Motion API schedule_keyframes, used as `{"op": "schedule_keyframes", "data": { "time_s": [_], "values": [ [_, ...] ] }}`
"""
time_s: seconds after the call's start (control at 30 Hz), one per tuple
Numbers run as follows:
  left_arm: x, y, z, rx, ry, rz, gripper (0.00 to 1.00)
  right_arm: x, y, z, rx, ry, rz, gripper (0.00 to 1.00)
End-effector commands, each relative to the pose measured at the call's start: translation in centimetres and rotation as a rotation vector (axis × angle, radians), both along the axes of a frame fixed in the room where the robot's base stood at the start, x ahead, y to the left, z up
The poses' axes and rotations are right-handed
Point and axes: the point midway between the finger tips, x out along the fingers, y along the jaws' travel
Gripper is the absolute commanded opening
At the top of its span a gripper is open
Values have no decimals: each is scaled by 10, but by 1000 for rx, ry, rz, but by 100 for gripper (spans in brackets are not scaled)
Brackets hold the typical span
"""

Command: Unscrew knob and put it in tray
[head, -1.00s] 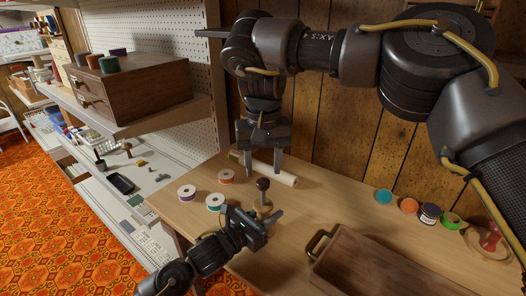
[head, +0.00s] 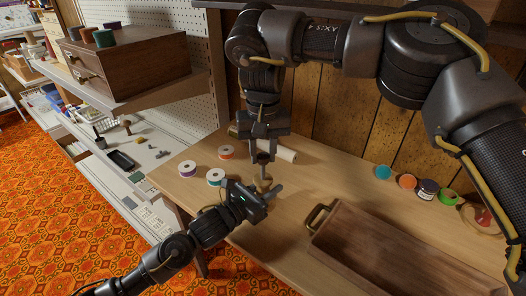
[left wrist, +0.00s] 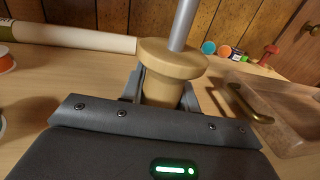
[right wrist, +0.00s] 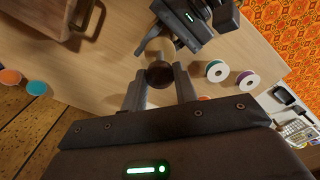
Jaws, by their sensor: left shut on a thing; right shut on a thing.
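The knob (right wrist: 159,74) is a dark round ball on top of a thin metal rod (left wrist: 183,24). The rod stands upright in a pale turned wooden base (left wrist: 165,78) on the table. My left gripper (head: 264,189) is low at the base and shut on it, with one finger on each side. My right gripper (head: 262,160) comes from above and is shut on the knob, which is partly hidden by the fingers in the head view. The brown wooden tray (head: 338,250) with a brass handle (head: 315,217) lies right of the base.
Thread spools (head: 216,177) lie left of the base. A pale roll (head: 282,151) lies behind it. The table between base and tray is clear.

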Motion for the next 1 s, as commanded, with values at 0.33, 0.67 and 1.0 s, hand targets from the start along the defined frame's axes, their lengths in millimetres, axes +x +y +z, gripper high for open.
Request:
{"op": "schedule_keyframes", "data": {
  "time_s": [0.33, 0.67, 1.0],
  "values": [
    [0, 0, 1, -1, -1, 0, 0, 0, 0, 0, 0, 0, 352, 1],
    [0, 0, 1, -1, -1, 0, 0, 0, 0, 1, 0, 1, 1174, 1],
    [0, 0, 1, -1, -1, 0, 0, 0, 0, 1, 0, 2, 2025, 1]
  ]
}}
